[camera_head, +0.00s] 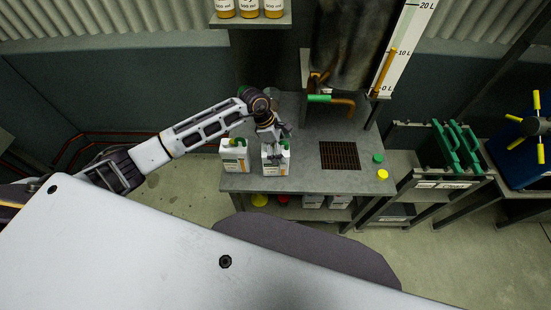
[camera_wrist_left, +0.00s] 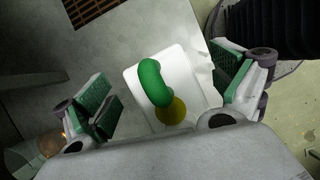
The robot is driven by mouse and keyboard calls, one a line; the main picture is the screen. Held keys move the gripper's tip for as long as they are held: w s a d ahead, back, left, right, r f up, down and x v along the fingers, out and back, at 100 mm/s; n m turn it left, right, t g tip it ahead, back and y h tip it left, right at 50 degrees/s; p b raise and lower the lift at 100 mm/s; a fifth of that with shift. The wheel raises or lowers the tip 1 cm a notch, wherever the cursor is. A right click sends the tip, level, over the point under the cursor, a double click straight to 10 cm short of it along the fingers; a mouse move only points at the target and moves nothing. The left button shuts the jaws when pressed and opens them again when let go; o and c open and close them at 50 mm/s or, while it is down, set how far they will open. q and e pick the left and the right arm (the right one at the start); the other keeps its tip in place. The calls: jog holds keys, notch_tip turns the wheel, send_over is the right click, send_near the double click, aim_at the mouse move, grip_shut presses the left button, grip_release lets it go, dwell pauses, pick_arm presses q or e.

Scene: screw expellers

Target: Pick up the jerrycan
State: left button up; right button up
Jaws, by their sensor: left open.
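Two white jerrycans stand on the grey metal table (camera_head: 310,184). In the left wrist view, a white jerrycan (camera_wrist_left: 188,65) with a green handle and a yellow cap lies between the open fingers of my left gripper (camera_wrist_left: 168,95). The fingers appear apart from it. My right gripper is not in view.
A dark grate (camera_head: 340,155) is set in the table to the right. A tap with a green handle (camera_head: 319,98) is behind. More containers (camera_head: 313,201) stand on the lower shelf.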

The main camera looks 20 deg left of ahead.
pick_arm(q)
jog(key=shift+x, duration=0.8)
jog(key=shift+s, duration=0.1)
grip_shut()
dwell(0.4)
jog(key=shift+r, duration=0.15)
jog(key=shift+r, duration=0.6)
jog(key=shift+r+b, duration=0.75)
jog(key=shift+r, duration=3.55)
